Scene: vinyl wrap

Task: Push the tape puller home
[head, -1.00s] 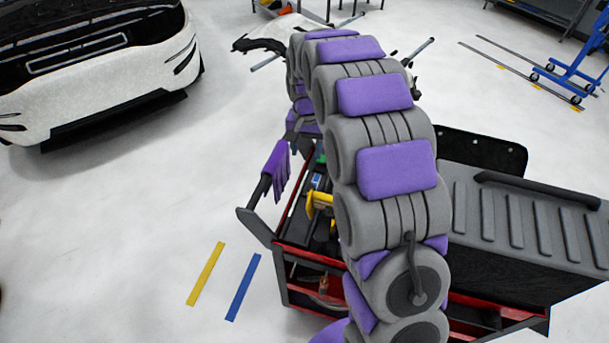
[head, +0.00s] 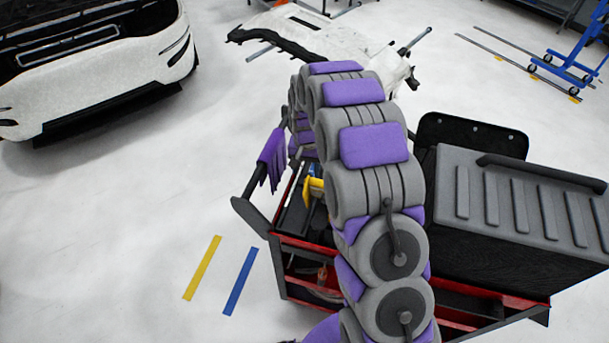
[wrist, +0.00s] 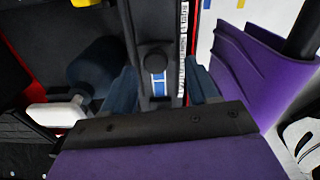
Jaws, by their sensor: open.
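In the wrist view, my gripper (wrist: 161,87) points down with its two dark blue fingers apart. Between them runs a long dark grey body with a round black knob (wrist: 154,59) and a small blue-and-white window below it. This looks like the tape puller, though I cannot be sure. In the head view my arm hides the gripper and most of this part of the cart.
The red-and-black tool cart (head: 290,238) stands below my arm. A purple cloth (head: 271,157) hangs at its left side and also beside my gripper in the wrist view (wrist: 255,75). A grey ribbed case (head: 520,205) sits right. Open floor lies left, with yellow and blue strips.

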